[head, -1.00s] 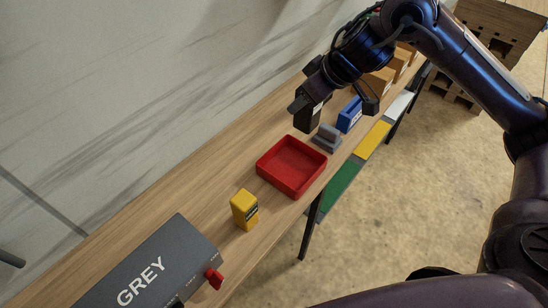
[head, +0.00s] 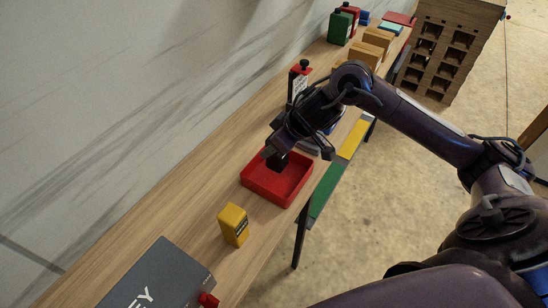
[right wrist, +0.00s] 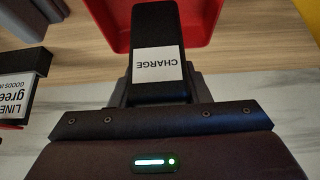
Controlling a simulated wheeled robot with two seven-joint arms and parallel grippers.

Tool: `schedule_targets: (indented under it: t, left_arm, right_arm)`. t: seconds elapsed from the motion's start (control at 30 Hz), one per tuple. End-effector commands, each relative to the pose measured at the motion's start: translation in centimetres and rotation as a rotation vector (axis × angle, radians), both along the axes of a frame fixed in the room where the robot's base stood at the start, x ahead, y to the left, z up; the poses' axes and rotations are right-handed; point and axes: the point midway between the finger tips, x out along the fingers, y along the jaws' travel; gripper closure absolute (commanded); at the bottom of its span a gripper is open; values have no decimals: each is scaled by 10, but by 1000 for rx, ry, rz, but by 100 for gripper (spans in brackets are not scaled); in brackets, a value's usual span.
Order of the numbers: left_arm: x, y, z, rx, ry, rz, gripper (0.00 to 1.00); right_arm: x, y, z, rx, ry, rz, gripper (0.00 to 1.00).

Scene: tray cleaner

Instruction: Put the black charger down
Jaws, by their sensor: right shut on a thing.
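My right gripper (head: 285,148) is shut on the black charger (head: 278,162). It holds the charger over the red tray (head: 268,196), at the tray's far side. In the right wrist view the black charger (right wrist: 158,85) shows a white "CHARGE" label, and its far end overlaps the red tray (right wrist: 208,25). I cannot tell whether the charger touches the tray floor. My left gripper is not in view.
A yellow box (head: 233,226) stands nearer than the tray on the wooden shelf. A grey case (head: 160,278) lies at the near end. A black item with a red top (head: 299,76) stands beyond the gripper. Cardboard-coloured boxes (head: 365,55) are farther along. The wall borders the left side.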

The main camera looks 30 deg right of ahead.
Motion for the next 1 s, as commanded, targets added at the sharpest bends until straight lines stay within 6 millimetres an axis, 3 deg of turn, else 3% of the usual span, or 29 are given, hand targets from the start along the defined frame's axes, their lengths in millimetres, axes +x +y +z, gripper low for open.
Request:
schedule_targets:
  t: [0.4, 0.83, 0.87, 1.0]
  left_arm:
    - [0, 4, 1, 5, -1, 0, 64]
    - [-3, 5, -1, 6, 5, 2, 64]
    - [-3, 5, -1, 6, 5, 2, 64]
    - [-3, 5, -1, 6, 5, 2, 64]
  right_arm:
    - [0, 0, -47, 1, 0, -2, 85]
    - [1, 0, -54, 2, -2, -1, 85]
    - [0, 0, -53, 1, -2, 0, 53]
    - [0, 0, -53, 1, -1, 0, 36]
